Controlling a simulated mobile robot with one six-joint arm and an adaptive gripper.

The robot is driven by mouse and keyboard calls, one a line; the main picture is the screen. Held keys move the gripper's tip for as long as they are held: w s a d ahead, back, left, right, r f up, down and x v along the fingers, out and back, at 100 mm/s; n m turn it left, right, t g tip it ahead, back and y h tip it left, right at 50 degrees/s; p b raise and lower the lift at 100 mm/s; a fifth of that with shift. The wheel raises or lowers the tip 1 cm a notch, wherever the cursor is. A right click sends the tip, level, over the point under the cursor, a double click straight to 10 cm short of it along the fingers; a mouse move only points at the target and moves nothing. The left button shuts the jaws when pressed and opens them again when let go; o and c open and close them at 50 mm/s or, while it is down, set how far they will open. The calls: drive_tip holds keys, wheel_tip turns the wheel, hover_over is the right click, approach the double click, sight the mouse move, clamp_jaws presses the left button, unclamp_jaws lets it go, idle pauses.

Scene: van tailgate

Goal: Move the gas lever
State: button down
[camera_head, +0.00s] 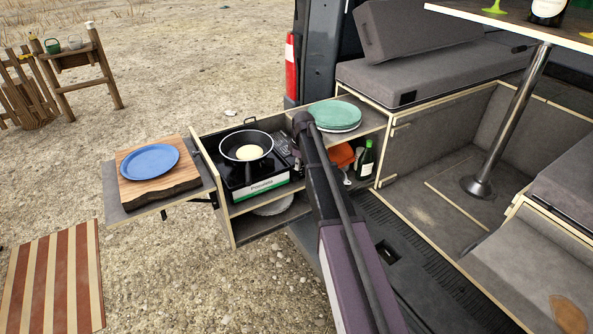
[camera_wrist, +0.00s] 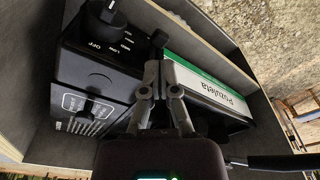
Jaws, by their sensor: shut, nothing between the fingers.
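The black gas stove (camera_head: 238,184) stands on the pull-out kitchen shelf, with a white and green label on its front edge. In the wrist view, the stove (camera_wrist: 85,65) shows its round black knob (camera_wrist: 105,14) with "OFF" marked beside it. A small dark lever (camera_wrist: 88,107) sits in a slot on the printed panel at lower left; it looks like the gas lever. My gripper (camera_wrist: 158,42) is shut and empty, its tips over the stove near the label side, apart from the lever. In the head view my arm hides most of the gripper and the stove's right end.
A pan (camera_head: 246,149) with food sits on the stove. A blue plate (camera_head: 150,161) rests on a wooden board at left. Green plates (camera_head: 335,115), a green bottle (camera_head: 365,160) and an orange item (camera_head: 341,156) are close to my arm. The shelf walls enclose the stove.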

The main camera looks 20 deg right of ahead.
drive_tip(key=shift+r+p, duration=2.3)
drive_tip(key=shift+r, duration=0.35)
drive_tip(key=s+a+f+m+b, duration=0.2)
drive_tip(key=s+f+b, duration=0.3)
drive_tip(key=f+b, duration=0.6)
drive_tip(key=s+a+f+m+b, duration=0.1)
drive_tip(key=s+f+b, duration=0.5)
drive_tip(key=f+b, duration=0.5)
drive_tip(key=s+a+f+m+b, duration=0.2)
drive_tip(key=s+f+b, duration=0.4)
drive_tip(key=f+b, duration=0.6)
drive_tip(key=shift+a+m, duration=0.3)
drive_tip(key=shift+f, duration=0.1)
drive_tip(key=s+a+m+h, duration=0.1)
drive_tip(key=s+a+m, duration=0.15)
drive_tip(key=s, duration=0.55)
drive_tip(key=s+a+m, duration=0.1)
drive_tip(key=s+m, duration=0.2)
drive_tip(key=s, duration=0.4)
wheel_tip(320, 180, up, 29)
drive_tip(key=p, duration=2.9)
drive_tip(key=shift+w+d+g, duration=0.25)
drive_tip(key=shift+w+g, duration=0.05)
drive_tip(key=shift+g, duration=0.1)
